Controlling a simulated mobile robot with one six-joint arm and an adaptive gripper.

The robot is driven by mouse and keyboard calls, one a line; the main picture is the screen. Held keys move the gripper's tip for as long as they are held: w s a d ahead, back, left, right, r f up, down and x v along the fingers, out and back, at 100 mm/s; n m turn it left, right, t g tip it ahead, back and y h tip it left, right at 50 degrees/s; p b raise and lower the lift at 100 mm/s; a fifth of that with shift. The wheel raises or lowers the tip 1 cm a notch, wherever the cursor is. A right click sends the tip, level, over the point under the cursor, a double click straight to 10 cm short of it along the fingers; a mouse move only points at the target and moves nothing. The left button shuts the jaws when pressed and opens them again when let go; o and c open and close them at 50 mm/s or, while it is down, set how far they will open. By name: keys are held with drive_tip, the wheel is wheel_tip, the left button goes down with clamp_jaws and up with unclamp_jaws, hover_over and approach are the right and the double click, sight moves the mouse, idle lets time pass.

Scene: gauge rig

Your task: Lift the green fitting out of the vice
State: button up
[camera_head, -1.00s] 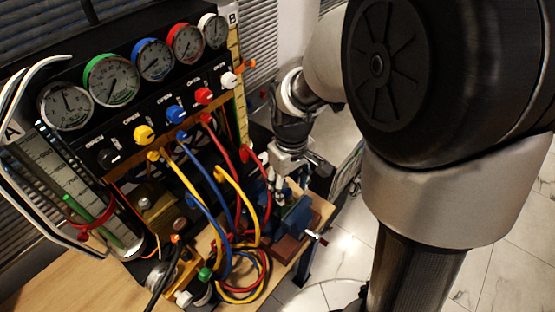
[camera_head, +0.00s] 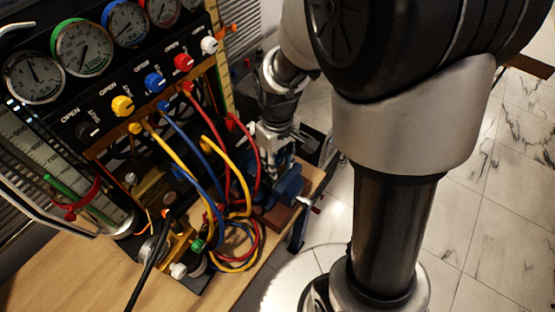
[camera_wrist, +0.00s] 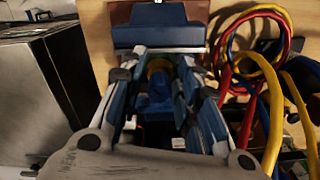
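The blue vice (camera_head: 290,186) stands at the right edge of the wooden bench. In the wrist view a blue-grey part of the vice (camera_wrist: 160,30) lies just beyond my fingertips. My gripper (camera_head: 276,172) points down at the vice. In the wrist view my gripper (camera_wrist: 163,62) has its two fingers spread apart. A dim, round, olive-brown shape (camera_wrist: 160,66) shows between the fingertips, with blue parts below it; I cannot tell for sure that it is the green fitting. I see no clear contact with either finger. The head view does not show the fitting clearly.
Yellow, blue and red hoses (camera_head: 236,240) loop close beside the vice, and show to the right of my gripper in the wrist view (camera_wrist: 262,70). The gauge panel (camera_head: 120,75) rises at the left. Bare bench (camera_head: 60,280) lies front left.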

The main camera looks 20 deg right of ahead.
clamp_jaws()
drive_tip(key=shift+c, duration=0.6)
unclamp_jaws()
clamp_jaws()
drive_tip(key=shift+w+a+r, duration=0.15)
drive_tip(key=shift+w+a, duration=0.1)
drive_tip(key=shift+w, duration=0.1)
drive_tip(key=shift+r+p, duration=0.1)
drive_tip(key=shift+p, duration=0.2)
drive_tip(key=shift+r+p, duration=3.45)
drive_tip(key=shift+r, duration=0.75)
